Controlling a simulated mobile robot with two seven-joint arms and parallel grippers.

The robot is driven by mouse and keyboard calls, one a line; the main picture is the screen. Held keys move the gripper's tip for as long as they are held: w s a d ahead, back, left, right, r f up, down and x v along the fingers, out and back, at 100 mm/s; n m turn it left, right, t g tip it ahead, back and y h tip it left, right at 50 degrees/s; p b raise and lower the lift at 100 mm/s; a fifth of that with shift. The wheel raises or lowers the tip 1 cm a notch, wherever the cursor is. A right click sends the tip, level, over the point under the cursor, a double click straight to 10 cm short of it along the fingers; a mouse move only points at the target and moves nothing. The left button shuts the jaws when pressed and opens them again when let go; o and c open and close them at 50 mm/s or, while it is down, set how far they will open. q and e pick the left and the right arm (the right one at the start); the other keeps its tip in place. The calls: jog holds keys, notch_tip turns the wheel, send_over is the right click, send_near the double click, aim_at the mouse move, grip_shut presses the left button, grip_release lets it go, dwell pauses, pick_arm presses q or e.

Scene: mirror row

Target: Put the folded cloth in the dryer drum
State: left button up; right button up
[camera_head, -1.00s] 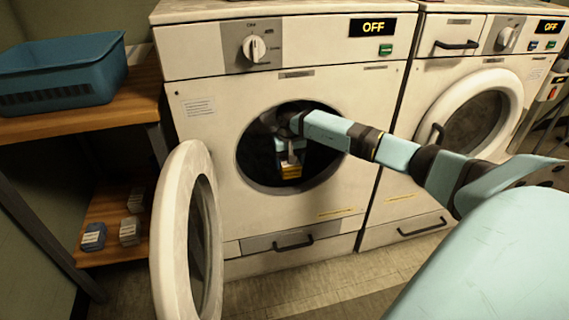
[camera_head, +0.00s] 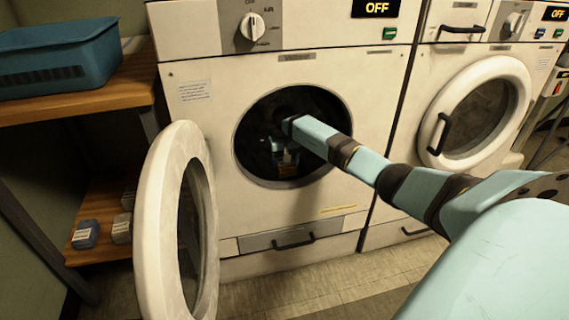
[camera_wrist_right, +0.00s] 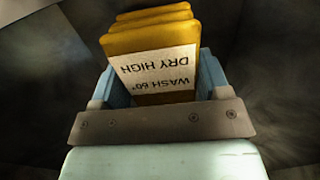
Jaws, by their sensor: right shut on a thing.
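The dryer drum (camera_head: 258,165) is the dark round opening in the left machine, and its door (camera_head: 160,230) hangs wide open to the left. My right arm reaches through the opening, and my right gripper (camera_head: 287,160) is inside the drum. It is shut on the folded cloth (camera_head: 288,171), which looks dim orange in the head view. In the right wrist view the folded cloth (camera_wrist_right: 155,55) is mustard yellow in stacked folds, with a white label reading "WASH 60° DRY HIGH", between the blue fingers. Whether it touches the drum wall cannot be told. My left gripper is not in view.
A second machine with a shut round door (camera_head: 478,115) stands at the right. A blue basket (camera_head: 60,60) sits on a wooden shelf (camera_head: 120,92) at the left, with small labelled boxes (camera_head: 86,235) below. The open door stands between the shelf and the drum opening.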

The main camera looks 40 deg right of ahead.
jog(key=shift+f, duration=0.15)
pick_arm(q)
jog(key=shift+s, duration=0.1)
pick_arm(e)
jog(key=o, duration=0.9)
jog(key=shift+o, duration=0.2)
notch_tip(320, 180, up, 7)
jog(key=p, duration=0.3)
jog(key=shift+f, duration=0.15)
jog(key=shift+r, duration=0.55)
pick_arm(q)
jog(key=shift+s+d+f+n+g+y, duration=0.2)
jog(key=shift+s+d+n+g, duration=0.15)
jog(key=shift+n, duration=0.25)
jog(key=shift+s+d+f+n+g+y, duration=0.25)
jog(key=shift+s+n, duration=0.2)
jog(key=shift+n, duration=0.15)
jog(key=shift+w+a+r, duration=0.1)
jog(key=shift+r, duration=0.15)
